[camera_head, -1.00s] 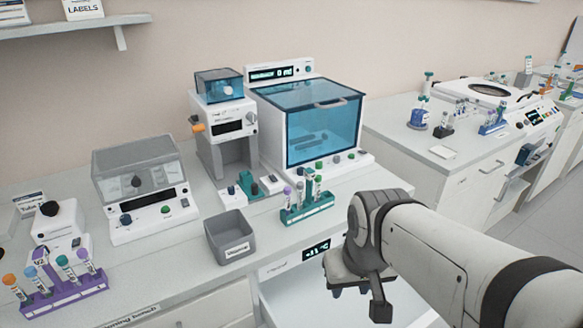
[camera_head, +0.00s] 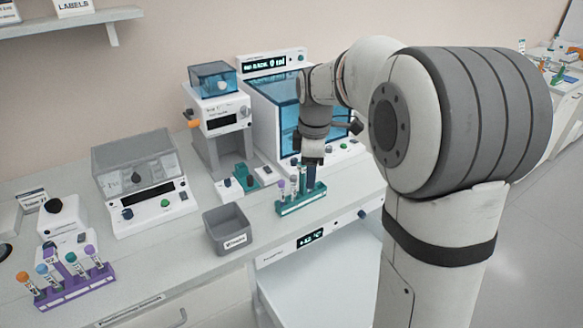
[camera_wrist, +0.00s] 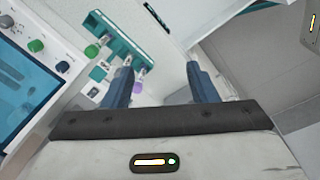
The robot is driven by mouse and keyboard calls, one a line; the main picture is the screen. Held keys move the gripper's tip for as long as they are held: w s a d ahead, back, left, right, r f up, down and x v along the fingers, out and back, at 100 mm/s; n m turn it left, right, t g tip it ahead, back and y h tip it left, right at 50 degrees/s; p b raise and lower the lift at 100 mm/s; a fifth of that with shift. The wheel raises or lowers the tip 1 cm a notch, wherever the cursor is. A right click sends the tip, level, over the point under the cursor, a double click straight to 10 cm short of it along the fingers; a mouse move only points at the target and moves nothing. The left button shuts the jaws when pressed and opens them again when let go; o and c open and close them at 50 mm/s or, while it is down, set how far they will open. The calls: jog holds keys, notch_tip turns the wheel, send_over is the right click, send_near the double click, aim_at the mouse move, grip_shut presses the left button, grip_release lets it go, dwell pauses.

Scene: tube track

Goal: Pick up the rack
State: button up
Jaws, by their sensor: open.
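A teal rack (camera_head: 302,206) with several capped tubes stands near the bench's front edge. It also shows at the upper left in the wrist view (camera_wrist: 122,35), with green and purple caps. My gripper (camera_head: 313,184) points down at this rack's right part, close above or beside it. In the wrist view my gripper (camera_wrist: 160,70) is open, with two dark blue fingers apart and nothing held. The left finger is near a purple-capped tube; I cannot tell whether it touches. A purple rack (camera_head: 75,289) with several tubes stands at the far left of the bench.
A grey bin (camera_head: 228,232) sits left of the teal rack. A blue-windowed machine (camera_head: 268,105) and a smaller white device (camera_head: 215,125) stand behind. A clear-lidded box (camera_head: 140,170) is further left. The bench front edge is close to the teal rack.

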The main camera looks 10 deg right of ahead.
aim_at(302, 173)
jog(key=w+n, duration=0.2)
jog(key=w, duration=0.1)
jog(key=w+f+n+p, duration=0.1)
jog(key=w+n, duration=0.1)
jog(key=w, duration=0.1)
jog(key=w+n+p, duration=0.1)
jog(key=w+n, duration=0.2)
jog(key=shift+w+a+f+g, duration=0.1)
jog(key=shift+w+f+g, duration=0.05)
jog(key=shift+w+g, duration=0.25)
jog(key=shift+w+f+n, duration=0.15)
jog(key=shift+w+n, duration=0.15)
jog(key=shift+w, duration=0.05)
jog(key=shift+w+f, duration=0.1)
jog(key=shift+f, duration=0.25)
notch_tip(302, 173, down, 7)
jog(key=shift+f+p, duration=0.15)
jog(key=shift+p, duration=0.8)
grip_shut()
